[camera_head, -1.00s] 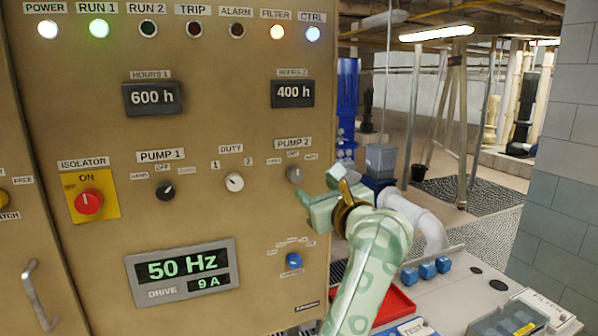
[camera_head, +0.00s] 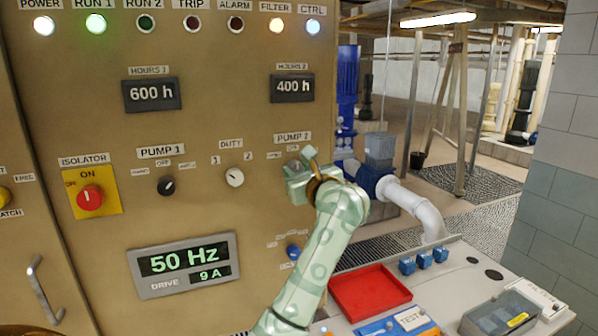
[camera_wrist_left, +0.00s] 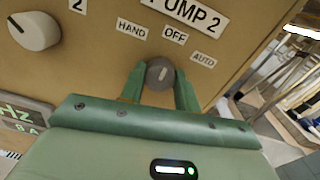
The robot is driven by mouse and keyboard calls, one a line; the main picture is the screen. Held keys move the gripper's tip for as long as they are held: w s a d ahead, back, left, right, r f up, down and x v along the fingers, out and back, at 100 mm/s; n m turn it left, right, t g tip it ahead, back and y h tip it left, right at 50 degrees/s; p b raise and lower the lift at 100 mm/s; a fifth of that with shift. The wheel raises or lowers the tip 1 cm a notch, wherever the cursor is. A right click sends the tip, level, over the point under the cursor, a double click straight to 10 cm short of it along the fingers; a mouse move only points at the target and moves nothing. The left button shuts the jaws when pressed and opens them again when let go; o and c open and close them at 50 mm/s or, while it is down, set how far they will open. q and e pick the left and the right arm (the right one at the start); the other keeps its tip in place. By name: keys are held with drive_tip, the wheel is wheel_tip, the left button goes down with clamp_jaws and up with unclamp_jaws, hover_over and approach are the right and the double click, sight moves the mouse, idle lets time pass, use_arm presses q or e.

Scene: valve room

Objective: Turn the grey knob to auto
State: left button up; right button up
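The grey knob (camera_wrist_left: 160,74) is on the panel below the PUMP 2 label (camera_wrist_left: 186,12). In the left wrist view its pale pointer line points up, a little to the right, toward the OFF tag (camera_wrist_left: 175,35). The HAND tag (camera_wrist_left: 131,29) is to the left and the AUTO tag (camera_wrist_left: 204,60) to the right. My left gripper (camera_head: 295,172) is at the panel and mostly hides the knob in the head view. Its two green fingers stand on either side of the knob; whether they press on it I cannot tell. My right gripper is not in view.
The white DUTY knob (camera_head: 235,177) is left of my gripper, and a blue knob (camera_head: 293,251) is below it. A bench with a red tray (camera_head: 370,293), blue blocks (camera_head: 424,259) and a clear box (camera_head: 500,316) stands at lower right.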

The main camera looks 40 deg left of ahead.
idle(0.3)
use_arm(q)
drive_tip(key=m+p, duration=0.4)
drive_tip(key=shift+r+m, duration=0.15)
drive_tip(key=shift+m, duration=0.15)
drive_tip(key=m+p, duration=0.2)
drive_tip(key=shift+m+p, duration=0.35)
drive_tip(key=shift+m, duration=0.05)
drive_tip(key=shift+m+p, duration=0.8)
drive_tip(key=shift+m, duration=0.1)
drive_tip(key=shift+f, duration=0.2)
drive_tip(key=o, duration=1)
